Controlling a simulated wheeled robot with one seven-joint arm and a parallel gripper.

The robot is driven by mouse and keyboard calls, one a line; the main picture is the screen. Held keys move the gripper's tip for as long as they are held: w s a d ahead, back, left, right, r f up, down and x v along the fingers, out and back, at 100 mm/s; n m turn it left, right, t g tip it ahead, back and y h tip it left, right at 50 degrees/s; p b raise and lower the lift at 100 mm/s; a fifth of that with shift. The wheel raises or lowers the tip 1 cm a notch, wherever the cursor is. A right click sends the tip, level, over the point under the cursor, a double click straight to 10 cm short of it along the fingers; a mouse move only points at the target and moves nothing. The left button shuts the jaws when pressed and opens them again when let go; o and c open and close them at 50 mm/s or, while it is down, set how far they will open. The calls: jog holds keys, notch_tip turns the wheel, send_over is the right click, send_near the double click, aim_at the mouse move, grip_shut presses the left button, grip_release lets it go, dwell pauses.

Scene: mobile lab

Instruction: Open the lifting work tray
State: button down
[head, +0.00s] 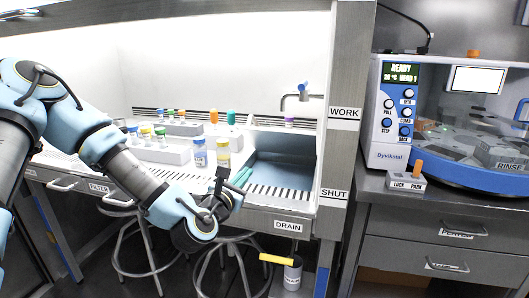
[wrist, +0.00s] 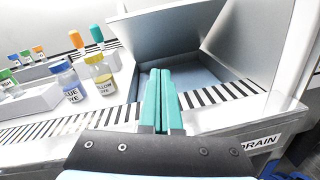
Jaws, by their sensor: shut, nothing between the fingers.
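The lifting work tray seems to be the grey panel (wrist: 165,28) in the wrist view. It stands tilted up behind a sunken bay (wrist: 212,72) with a striped front edge. In the head view the blue-grey bay (head: 290,173) is inside the hood at the right, above the DRAIN label. My gripper (head: 244,174) has teal fingers, and they also show in the wrist view (wrist: 161,75). They are shut together and empty, at the bay's front left corner and pointing inward. Whether they touch the panel or rim I cannot tell.
A blue dye bottle (wrist: 66,82) and a yellow dye bottle (wrist: 100,76) stand just left of the fingers. Racks with several capped vials are farther left. A tap (head: 302,92) is above the bay. The frame post (head: 343,120) bounds the hood's right side.

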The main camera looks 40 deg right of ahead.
jog(key=n, duration=0.1)
jog(key=n+t, duration=0.1)
jog(key=n, duration=0.1)
jog(key=shift+s+d+r+n+t+b, duration=0.2)
jog(key=shift+d+r+n+t+b, duration=0.1)
jog(key=shift+d+r+n+t, duration=0.1)
jog(key=shift+w+d+r+n, duration=0.1)
jog(key=shift+r+n, duration=0.05)
jog(key=shift+n, duration=0.15)
jog(key=p, duration=0.3)
send_near(265, 133)
notch_tip(265, 133, down, 2)
jog(key=w+d, duration=0.2)
jog(key=d, duration=0.1)
jog(key=shift+w+d+r+p, duration=0.2)
jog(key=shift+d+r, duration=0.05)
jog(key=shift+r, duration=0.2)
jog(key=shift+w+d+r+p, duration=0.15)
jog(key=shift+d+r+p, duration=0.1)
jog(key=shift+r, duration=0.15)
jog(key=shift+w+d+r, duration=0.2)
jog(key=shift+d+r, duration=0.1)
